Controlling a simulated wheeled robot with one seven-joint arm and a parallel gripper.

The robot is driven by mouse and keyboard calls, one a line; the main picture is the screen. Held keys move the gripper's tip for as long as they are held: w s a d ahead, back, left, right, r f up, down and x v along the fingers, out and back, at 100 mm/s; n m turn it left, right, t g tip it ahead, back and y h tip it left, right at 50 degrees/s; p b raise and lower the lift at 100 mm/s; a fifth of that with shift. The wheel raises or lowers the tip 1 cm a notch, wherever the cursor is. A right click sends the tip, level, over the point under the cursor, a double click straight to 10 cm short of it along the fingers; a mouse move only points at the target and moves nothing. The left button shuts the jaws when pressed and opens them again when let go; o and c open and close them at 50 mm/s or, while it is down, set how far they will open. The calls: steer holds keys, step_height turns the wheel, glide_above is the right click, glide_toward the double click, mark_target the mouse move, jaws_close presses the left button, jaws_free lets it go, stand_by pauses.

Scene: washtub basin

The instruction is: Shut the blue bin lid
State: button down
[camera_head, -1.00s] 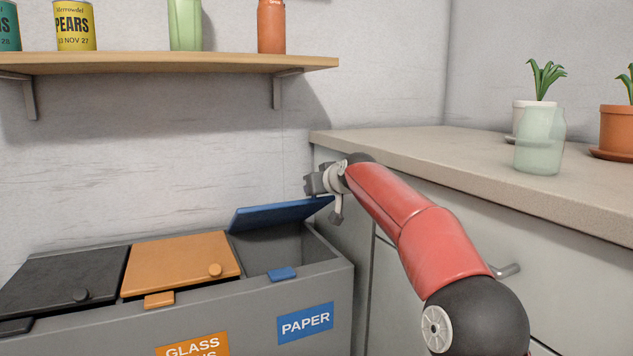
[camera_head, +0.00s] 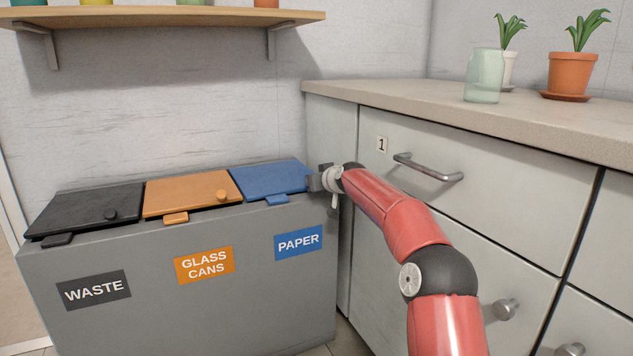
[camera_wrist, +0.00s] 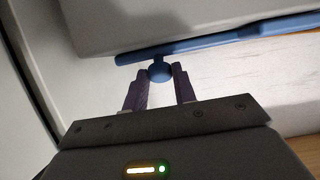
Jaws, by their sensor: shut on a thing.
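The blue lid (camera_head: 268,180) lies almost flat over the right-hand section of the grey bin (camera_head: 180,290), above the PAPER label (camera_head: 298,242). In the head view it looks level with its neighbours, and I cannot tell whether it touches the rim all round. My gripper (camera_head: 314,183) is at the lid's right front corner. In the wrist view my gripper (camera_wrist: 160,76) has its two fingers shut on the lid's round blue knob (camera_wrist: 160,70). The lid's edge (camera_wrist: 190,48) runs just beyond the fingertips. The knob is hidden in the head view.
The black lid (camera_head: 85,208) and orange lid (camera_head: 185,194) lie closed at the left. A cabinet with a drawer handle (camera_head: 428,170) stands close on the right of my gripper. A shelf (camera_head: 160,17) hangs above the bin.

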steer(key=shift+f+g, duration=0.3)
steer(key=shift+f, duration=0.85)
steer(key=c, duration=1.3)
jaws_free()
steer(key=shift+o, duration=0.8)
steer(key=shift+r, duration=0.2)
steer(key=shift+d+r, duration=0.1)
steer(key=shift+r, duration=0.05)
steer(key=shift+s+d+r, duration=0.2)
steer(key=shift+s+d, duration=0.05)
steer(key=shift+s, duration=0.1)
steer(key=v, duration=0.6)
steer(key=shift+s+b, duration=0.45)
steer(key=shift+a, duration=0.15)
